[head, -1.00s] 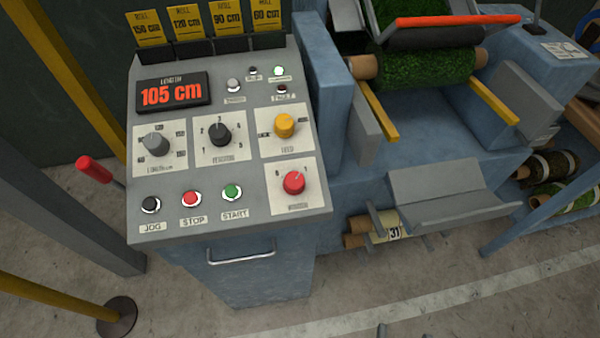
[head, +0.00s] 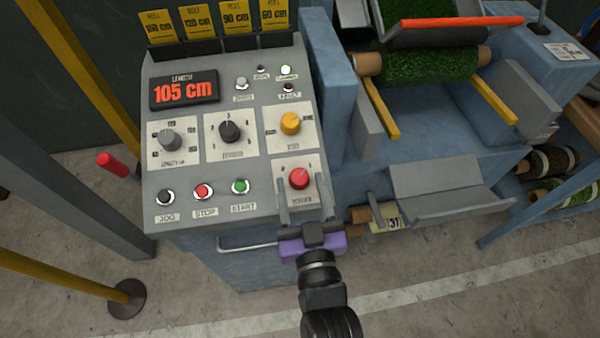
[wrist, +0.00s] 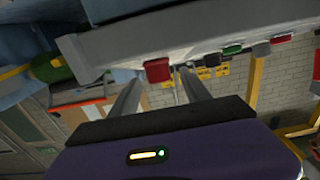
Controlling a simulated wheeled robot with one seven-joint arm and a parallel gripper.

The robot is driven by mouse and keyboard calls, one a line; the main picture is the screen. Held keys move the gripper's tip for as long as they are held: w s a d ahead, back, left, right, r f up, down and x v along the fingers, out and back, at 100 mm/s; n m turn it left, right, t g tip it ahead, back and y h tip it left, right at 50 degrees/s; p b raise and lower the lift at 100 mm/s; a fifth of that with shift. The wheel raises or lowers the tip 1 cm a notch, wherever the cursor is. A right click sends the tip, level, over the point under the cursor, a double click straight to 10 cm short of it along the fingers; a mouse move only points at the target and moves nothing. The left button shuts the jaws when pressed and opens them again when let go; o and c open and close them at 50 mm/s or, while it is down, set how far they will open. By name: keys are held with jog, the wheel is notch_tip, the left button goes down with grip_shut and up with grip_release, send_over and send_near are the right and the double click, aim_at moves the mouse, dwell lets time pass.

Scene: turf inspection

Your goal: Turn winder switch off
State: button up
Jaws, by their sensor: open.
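The winder switch (head: 299,178) is a red round knob on a white plate at the lower right of the sloped control panel. Its white pointer mark leans to the upper right, towards the "1" side. In the wrist view the red knob (wrist: 158,70) shows side-on, just beyond the fingertips. My gripper (head: 304,186) is open, with its two grey fingers reaching up over the panel's front edge on either side of the lower part of the winder plate. I cannot tell whether the fingers touch the knob. The fingers (wrist: 159,82) hold nothing.
Close by are the yellow feed knob (head: 290,123), the green START button (head: 240,186), the red STOP button (head: 203,191) and the JOG button (head: 165,196). The display (head: 184,90) reads 105 cm. A metal handle (head: 246,246) runs below the panel. The turf roll (head: 430,70) lies right.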

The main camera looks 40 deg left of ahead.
jog(key=shift+x, duration=1.25)
grip_shut()
